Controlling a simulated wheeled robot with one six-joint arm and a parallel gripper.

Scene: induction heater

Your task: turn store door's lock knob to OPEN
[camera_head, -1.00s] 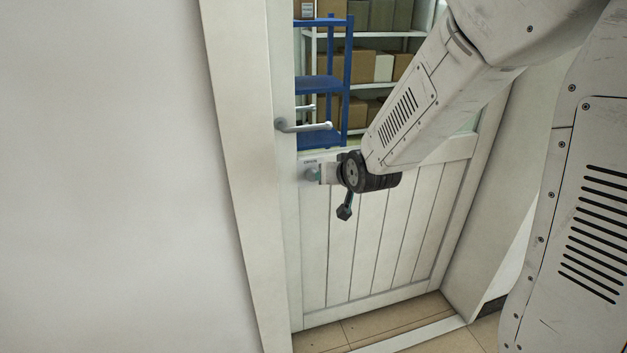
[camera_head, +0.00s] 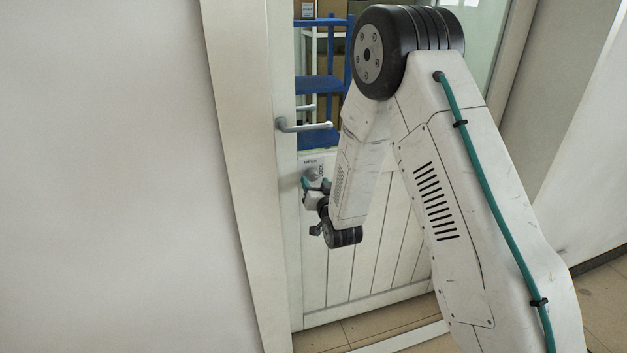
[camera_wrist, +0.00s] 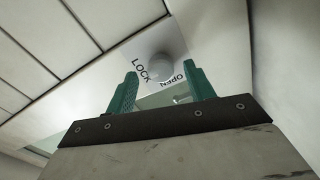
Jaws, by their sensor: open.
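The lock knob (camera_head: 311,173) is a small round grey knob on the white store door (camera_head: 342,262), below the door handle (camera_head: 304,126). In the wrist view the knob (camera_wrist: 160,66) sits beyond and between my two teal fingertips, on a plate (camera_wrist: 147,50) marked LOCK and OPEN. Which word the knob points to cannot be told. My gripper (camera_wrist: 161,82) is open and empty, with one finger to each side of the knob's line. In the head view my gripper (camera_head: 316,185) is close to the knob; contact cannot be made out.
The white door frame (camera_head: 245,170) and a blank wall (camera_head: 110,170) lie to the left. Through the door's glass a blue shelf rack (camera_head: 320,85) shows. The handle juts out just above the knob. Tiled floor (camera_head: 325,337) shows below.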

